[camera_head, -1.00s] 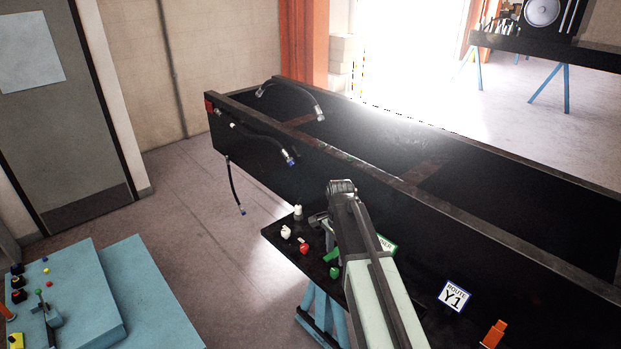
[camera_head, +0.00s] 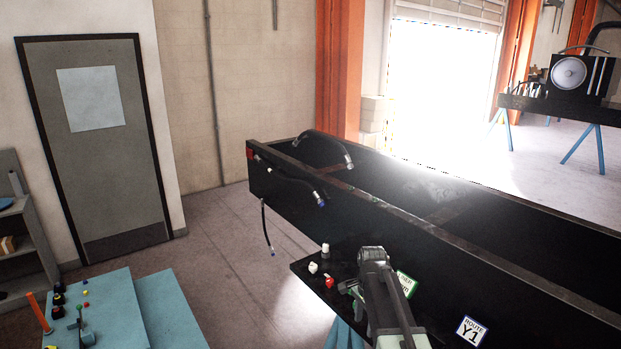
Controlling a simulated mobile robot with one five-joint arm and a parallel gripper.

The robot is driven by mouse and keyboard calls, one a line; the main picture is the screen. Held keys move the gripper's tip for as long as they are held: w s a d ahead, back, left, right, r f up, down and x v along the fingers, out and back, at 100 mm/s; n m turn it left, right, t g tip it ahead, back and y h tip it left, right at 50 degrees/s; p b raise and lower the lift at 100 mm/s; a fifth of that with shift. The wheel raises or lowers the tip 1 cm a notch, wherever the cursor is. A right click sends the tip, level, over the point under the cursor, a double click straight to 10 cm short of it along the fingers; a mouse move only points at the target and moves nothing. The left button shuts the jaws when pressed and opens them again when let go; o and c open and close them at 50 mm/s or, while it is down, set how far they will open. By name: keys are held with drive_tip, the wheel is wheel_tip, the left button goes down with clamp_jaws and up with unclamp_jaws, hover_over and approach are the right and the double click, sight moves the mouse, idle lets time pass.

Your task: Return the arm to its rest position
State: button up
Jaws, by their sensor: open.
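My arm rises from the bottom of the head view, in front of the black trough. My gripper (camera_head: 350,287) is at its far end, small and partly hidden by the arm, open over the black shelf (camera_head: 305,268). I see nothing held in it. White caps (camera_head: 325,248) and a red cap (camera_head: 329,282) stand on the shelf just left of the gripper. A green-edged sign (camera_head: 406,284) is right of the arm, partly covered by it.
The long black trough (camera_head: 480,262) has several black hoses (camera_head: 292,182) at its left end; one (camera_head: 266,228) hangs down outside. A "ROUTE Y1" sign (camera_head: 471,331) is at right. A blue bench (camera_head: 120,312) with controls stands lower left. Floor between bench and trough is clear.

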drive_tip(key=s+f+n+b, duration=1.1)
drive_tip(key=s+f+n, duration=0.1)
drive_tip(key=s, duration=0.2)
drive_tip(key=shift+s+f+n+b, duration=0.4)
idle(0.4)
